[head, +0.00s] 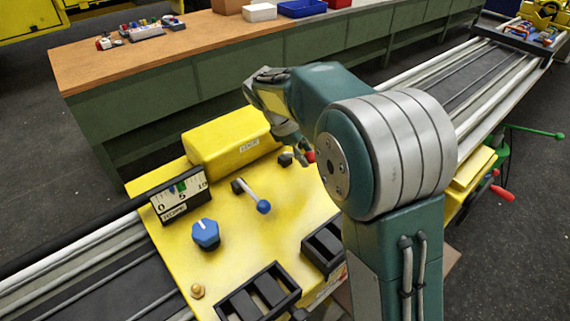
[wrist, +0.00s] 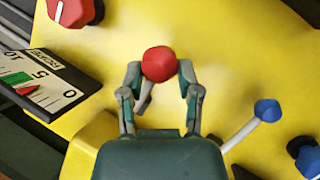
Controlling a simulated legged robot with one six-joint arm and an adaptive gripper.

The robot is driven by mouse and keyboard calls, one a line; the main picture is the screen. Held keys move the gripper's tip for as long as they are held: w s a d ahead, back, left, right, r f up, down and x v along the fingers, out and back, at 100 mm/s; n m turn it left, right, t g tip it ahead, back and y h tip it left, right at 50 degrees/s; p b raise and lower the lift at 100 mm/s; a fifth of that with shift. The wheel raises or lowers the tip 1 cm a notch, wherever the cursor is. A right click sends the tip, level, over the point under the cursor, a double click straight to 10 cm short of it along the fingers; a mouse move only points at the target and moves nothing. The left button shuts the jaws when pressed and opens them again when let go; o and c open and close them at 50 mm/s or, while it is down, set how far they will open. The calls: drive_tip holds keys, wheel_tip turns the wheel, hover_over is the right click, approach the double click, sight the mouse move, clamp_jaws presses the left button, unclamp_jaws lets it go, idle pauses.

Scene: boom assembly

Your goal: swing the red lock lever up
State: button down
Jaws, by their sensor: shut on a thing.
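The red lock lever's ball knob (wrist: 159,63) sits between the two fingertips of my gripper (wrist: 160,72) in the wrist view. A short piece of its grey shaft (wrist: 145,100) shows below the ball, slanting down to the left. In the head view only a small part of the red knob (head: 309,157) shows beside my gripper (head: 300,149), the rest hidden by my arm. My gripper is shut on the knob, one finger on each side. How far the lever is tilted is hard to tell.
The yellow panel also carries a blue-ball lever (head: 263,206), a blue dial (head: 206,233), a scale gauge (head: 178,194) and a yellow housing (head: 235,135). A red dial (wrist: 75,12) shows in the wrist view. A long wood-topped bench (head: 200,42) stands behind.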

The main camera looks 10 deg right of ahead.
drive_tip(key=w+r+g+h, duration=0.1)
drive_tip(key=w+r+g, duration=0.1)
drive_tip(key=shift+r+n+g+h, duration=0.2)
drive_tip(key=shift+n+g+h, duration=0.2)
drive_tip(key=shift+w+a+r+g+h, duration=0.4)
drive_tip(key=shift+a+g, duration=0.1)
drive_tip(key=shift+a, duration=0.05)
drive_tip(key=shift+a, duration=0.1)
drive_tip(key=shift+c, duration=1.5)
unclamp_jaws()
drive_tip(key=shift+s+a, duration=0.1)
drive_tip(key=shift+a, duration=0.1)
drive_tip(key=shift+d, duration=0.25)
